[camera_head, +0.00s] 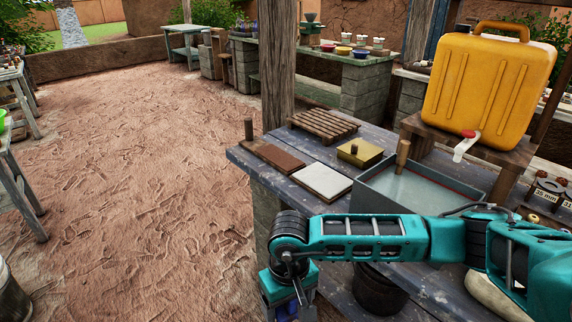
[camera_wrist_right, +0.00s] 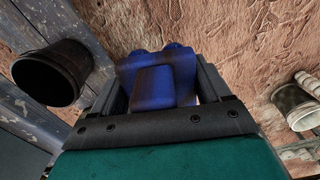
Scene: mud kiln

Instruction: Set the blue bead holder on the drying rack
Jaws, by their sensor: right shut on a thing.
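The blue bead holder (camera_wrist_right: 165,80) shows in the right wrist view, between the two fingers of my right gripper (camera_wrist_right: 158,88), which is shut on it. In the head view my right gripper (camera_head: 287,304) hangs low at the bottom edge, pointing down, off the near left end of the workbench; the holder cannot be made out clearly there. The drying rack (camera_head: 323,124), taken to be the slatted wooden one, lies flat and empty at the back of the bench, above and beyond my right gripper. My left gripper is not in view.
On the workbench (camera_head: 258,168) are a white tile (camera_head: 323,181), brown board (camera_head: 281,158), yellow block (camera_head: 360,151) and grey water basin (camera_head: 421,188). A yellow jerrycan (camera_head: 488,85) stands at the back right. A dark bucket (camera_wrist_right: 52,72) is beside the gripper. The floor leftward is clear.

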